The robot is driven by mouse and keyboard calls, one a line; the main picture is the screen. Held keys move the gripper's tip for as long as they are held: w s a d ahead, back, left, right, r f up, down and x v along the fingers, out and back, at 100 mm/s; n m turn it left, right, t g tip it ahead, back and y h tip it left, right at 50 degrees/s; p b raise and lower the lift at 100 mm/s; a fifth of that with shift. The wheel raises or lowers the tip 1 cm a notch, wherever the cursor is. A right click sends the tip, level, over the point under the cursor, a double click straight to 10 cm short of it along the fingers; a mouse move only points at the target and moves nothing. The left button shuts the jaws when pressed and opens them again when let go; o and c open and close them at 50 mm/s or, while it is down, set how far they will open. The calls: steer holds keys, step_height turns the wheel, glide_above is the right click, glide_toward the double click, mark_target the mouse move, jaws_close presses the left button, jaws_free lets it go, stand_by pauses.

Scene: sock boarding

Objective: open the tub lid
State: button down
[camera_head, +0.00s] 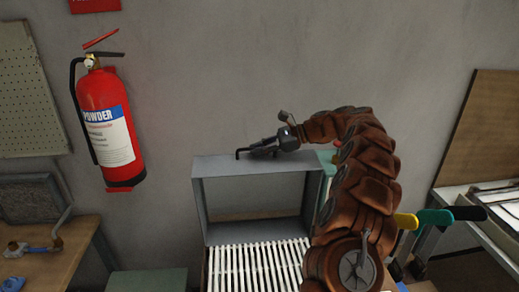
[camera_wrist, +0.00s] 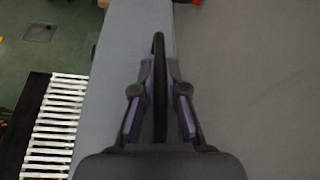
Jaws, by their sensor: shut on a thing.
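The tub lid (camera_head: 225,166) is a grey panel at the top of a grey box-like frame in front of the wall, and it bears a black bar handle (camera_head: 242,152). My gripper (camera_head: 264,147) reaches in from the right and is shut on the handle. In the wrist view the dark handle (camera_wrist: 159,85) runs between the two fingers of my gripper (camera_wrist: 159,90), with the grey lid surface (camera_wrist: 120,60) beside it. The fingers hide part of the handle. How far the lid is raised is hard to tell.
White slats (camera_head: 258,268) lie below the frame and also show in the wrist view (camera_wrist: 55,125). A red fire extinguisher (camera_head: 110,125) hangs on the wall at left. A wooden bench (camera_head: 60,265) stands at left, and yellow and green handles (camera_head: 434,217) are at right.

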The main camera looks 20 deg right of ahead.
steer(key=c, duration=1.2)
jaws_free()
steer(key=shift+a, duration=0.1)
step_height(320, 180, up, 4)
glide_above(293, 159)
steer(key=shift+w+r, duration=0.1)
steer(key=shift+w, duration=0.05)
